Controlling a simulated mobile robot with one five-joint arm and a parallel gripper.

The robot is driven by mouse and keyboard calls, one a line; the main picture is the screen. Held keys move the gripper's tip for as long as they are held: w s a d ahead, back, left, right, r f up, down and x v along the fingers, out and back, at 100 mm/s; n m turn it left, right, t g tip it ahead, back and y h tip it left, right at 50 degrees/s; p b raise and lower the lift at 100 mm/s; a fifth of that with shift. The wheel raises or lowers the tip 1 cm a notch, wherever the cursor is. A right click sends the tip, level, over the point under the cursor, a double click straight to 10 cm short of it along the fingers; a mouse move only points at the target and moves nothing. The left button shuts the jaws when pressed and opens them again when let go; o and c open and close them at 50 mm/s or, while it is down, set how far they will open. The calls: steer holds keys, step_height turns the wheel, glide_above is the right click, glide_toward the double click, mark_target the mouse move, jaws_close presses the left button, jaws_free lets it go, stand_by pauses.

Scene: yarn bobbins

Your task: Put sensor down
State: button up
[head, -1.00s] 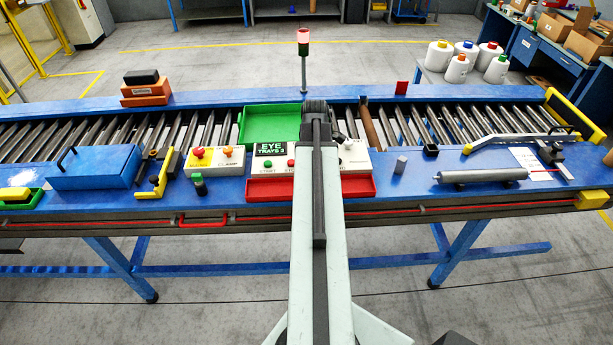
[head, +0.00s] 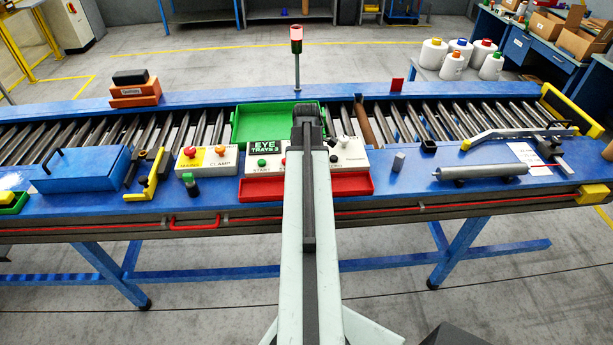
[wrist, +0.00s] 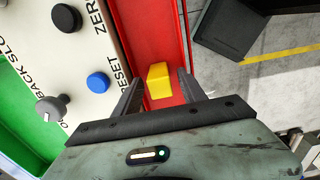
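My gripper (wrist: 162,72) points down over the red tray (wrist: 155,30) in the wrist view. Its two dark fingers stand apart, with red showing on both sides of a small yellow block (wrist: 158,88) between them. The block appears to be in the tray; I cannot tell whether it touches the floor of the tray. It may be the sensor; no label shows. In the head view my arm hides the block and the middle of the red tray (head: 350,186). The fingertips are also hidden there.
A control panel (wrist: 85,45) with knobs and buttons borders the red tray. A green tray (head: 250,122) lies behind it. A signal lamp (head: 296,48) stands at the back. A grey cylinder (head: 482,171) lies to the right, a blue box (head: 80,170) to the left.

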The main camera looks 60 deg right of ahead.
step_height(320, 180, up, 12)
steer(key=p, duration=1.2)
steer(key=shift+r, duration=0.15)
steer(key=w+a+m, duration=0.2)
steer(key=w+a, duration=0.7)
steer(key=a, duration=0.4)
steer(key=w+a+m, duration=0.1)
steer(key=w+a, duration=0.9)
steer(key=a, duration=0.2)
steer(key=w+a+m, duration=0.2)
steer(key=a+m, duration=0.2)
steer(key=a, duration=2.1)
steer(key=shift+w, duration=0.35)
